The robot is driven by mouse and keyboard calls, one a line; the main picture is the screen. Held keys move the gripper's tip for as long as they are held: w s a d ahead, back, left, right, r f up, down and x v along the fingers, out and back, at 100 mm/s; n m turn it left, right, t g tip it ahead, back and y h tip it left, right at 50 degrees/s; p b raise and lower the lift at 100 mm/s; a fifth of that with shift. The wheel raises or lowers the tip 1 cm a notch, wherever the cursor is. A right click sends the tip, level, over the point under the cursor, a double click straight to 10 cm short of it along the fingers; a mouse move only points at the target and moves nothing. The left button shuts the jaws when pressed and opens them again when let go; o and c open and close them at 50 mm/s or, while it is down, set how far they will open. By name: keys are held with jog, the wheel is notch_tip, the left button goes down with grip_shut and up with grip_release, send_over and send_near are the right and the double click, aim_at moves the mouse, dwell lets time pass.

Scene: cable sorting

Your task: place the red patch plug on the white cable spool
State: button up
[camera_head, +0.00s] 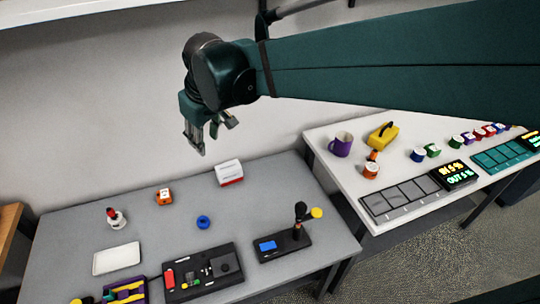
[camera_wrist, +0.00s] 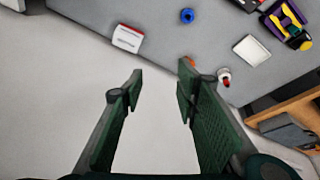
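My gripper (camera_head: 208,142) is open and empty, raised high above the back edge of the grey table. In the wrist view its two fingers (camera_wrist: 162,74) stand apart with only pale wall between them. No other plain white spool is clear to me.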

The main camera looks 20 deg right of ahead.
jog(key=s+d+f+m+t, duration=0.1)
jog(key=s+d+f+m, duration=0.1)
jog(key=s+d, duration=0.6)
jog(key=s+d+f+m+t+h, duration=0.1)
jog(key=s+d+m, duration=0.3)
jog(key=s+d, duration=0.4)
jog(key=shift+s+d+f+t, duration=0.4)
jog(key=shift+s+f+t, duration=0.3)
jog(key=shift+s, duration=1.1)
